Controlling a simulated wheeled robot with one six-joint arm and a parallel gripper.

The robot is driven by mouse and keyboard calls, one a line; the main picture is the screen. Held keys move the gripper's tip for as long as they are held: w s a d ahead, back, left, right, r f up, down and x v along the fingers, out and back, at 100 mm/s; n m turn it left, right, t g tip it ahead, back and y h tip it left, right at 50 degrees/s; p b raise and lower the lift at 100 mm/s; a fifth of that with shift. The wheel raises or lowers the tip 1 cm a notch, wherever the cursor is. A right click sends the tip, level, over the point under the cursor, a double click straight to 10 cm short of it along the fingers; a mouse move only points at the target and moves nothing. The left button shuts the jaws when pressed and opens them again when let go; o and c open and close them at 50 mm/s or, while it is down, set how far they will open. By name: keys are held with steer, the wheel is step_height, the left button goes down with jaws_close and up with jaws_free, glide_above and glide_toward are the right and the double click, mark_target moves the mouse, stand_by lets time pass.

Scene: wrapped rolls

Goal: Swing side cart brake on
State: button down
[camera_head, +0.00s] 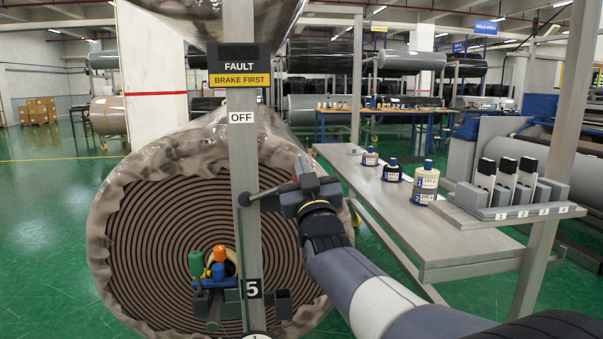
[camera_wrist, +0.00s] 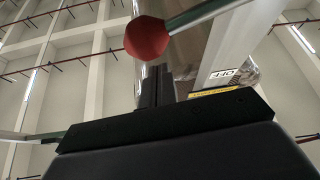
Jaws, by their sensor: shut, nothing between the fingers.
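The brake lever (camera_head: 262,194) is a dark rod pivoted on the grey post (camera_head: 243,150), pointing right and slightly up, below the white OFF label (camera_head: 242,117). Its red ball knob (camera_wrist: 146,38) is clear in the wrist view, with the rod running to the upper right. My gripper (camera_head: 304,175) is at the lever's outer end, right of the post. In the wrist view its fingers (camera_wrist: 156,88) are shut and empty, just below the knob in the picture. I cannot tell whether they touch it. My gripper mostly hides the knob in the head view.
A FAULT / BRAKE FIRST sign (camera_head: 239,66) tops the post. A large wrapped roll (camera_head: 130,215) stands behind it. Green (camera_head: 196,264) and orange (camera_head: 221,252) knobs sit lower down. A metal bench (camera_head: 400,215) with several small containers is at right. Green floor is open at left.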

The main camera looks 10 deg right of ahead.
steer(key=s+f, duration=0.2)
steer(key=s, duration=0.7)
steer(key=shift+s+f, duration=0.15)
steer(key=w+b, duration=0.1)
steer(key=w, duration=0.8)
steer(key=shift+w+d+r, duration=0.15)
steer(key=shift+w+r, duration=0.1)
steer(key=shift+r, duration=0.15)
steer(key=shift+r, duration=0.1)
